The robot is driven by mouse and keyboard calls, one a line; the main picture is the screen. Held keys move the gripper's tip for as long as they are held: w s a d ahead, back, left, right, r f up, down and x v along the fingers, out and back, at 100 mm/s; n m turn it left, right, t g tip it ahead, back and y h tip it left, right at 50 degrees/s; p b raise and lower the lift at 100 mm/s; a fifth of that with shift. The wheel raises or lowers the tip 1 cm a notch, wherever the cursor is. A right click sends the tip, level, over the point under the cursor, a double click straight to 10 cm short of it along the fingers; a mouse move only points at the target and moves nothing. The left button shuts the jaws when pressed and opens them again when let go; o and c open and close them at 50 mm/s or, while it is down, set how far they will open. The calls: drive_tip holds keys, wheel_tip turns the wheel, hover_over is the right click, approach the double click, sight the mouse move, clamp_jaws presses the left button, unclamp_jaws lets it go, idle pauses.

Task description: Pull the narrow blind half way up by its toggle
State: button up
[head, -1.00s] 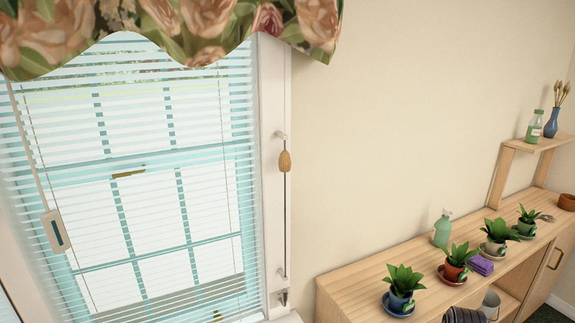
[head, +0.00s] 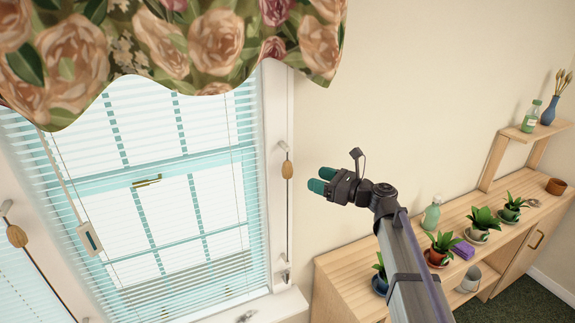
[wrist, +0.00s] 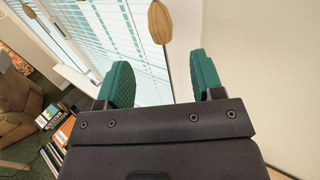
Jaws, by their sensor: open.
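A white slatted blind (head: 190,215) hangs lowered over the window in the head view. A tan, egg-shaped wooden toggle (head: 287,168) sits on the cord along its right frame. A second such toggle (head: 16,236) hangs at the far left beside another, partly cut-off blind (head: 22,285). I cannot tell which blind is the narrow one. My gripper (head: 318,180), with green fingers, is open and empty, just right of the right-hand toggle in the picture. In the wrist view a toggle (wrist: 160,22) shows beyond and between the open fingers (wrist: 163,70), apart from them.
A floral valance (head: 180,50) covers the window top. A wooden cabinet (head: 335,275) along the right wall holds potted plants, a green soap bottle (head: 432,215) and a purple cloth (head: 462,249). A small shelf (head: 525,133) stands above it. The wall between is bare.

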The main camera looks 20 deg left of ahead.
sight(292, 171)
drive_tip(key=x, duration=1)
drive_tip(key=shift+a, duration=0.4)
drive_tip(key=shift+f, duration=0.1)
clamp_jaws()
